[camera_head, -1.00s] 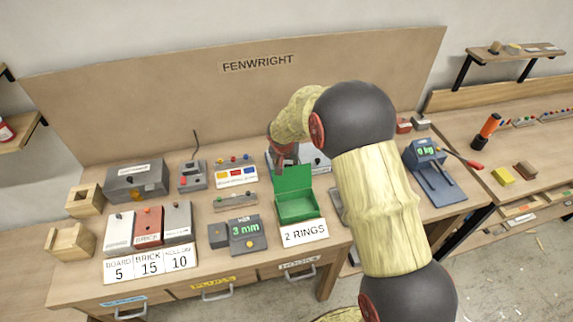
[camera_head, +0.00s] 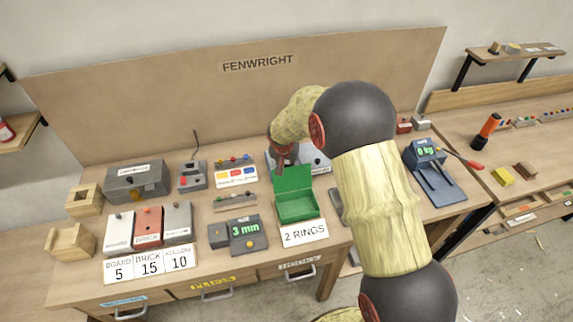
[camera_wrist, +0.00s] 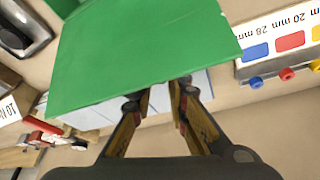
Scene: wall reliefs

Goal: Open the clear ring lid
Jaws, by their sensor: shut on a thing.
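My gripper (camera_head: 284,160) is pointed down just behind the raised lid (camera_head: 293,179) of a small green box (camera_head: 298,208). In the wrist view, the green lid (camera_wrist: 145,50) covers my fingertips. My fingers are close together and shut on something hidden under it. A pale, whitish-blue case (camera_wrist: 200,92) shows in part under the green lid, around my fingers. In the head view, a grey-white case (camera_head: 318,160) behind the green box is mostly hidden by my arm. I cannot make out the clear lid itself.
A "2 RINGS" card (camera_head: 304,233) stands before the green box. A colour-keyed 20 mm and 28 mm panel (camera_head: 236,175) is to its left, and a 3 mm gauge (camera_head: 246,234) is nearer the front. A blue scale (camera_head: 432,170) stands to the right. A backboard rises behind.

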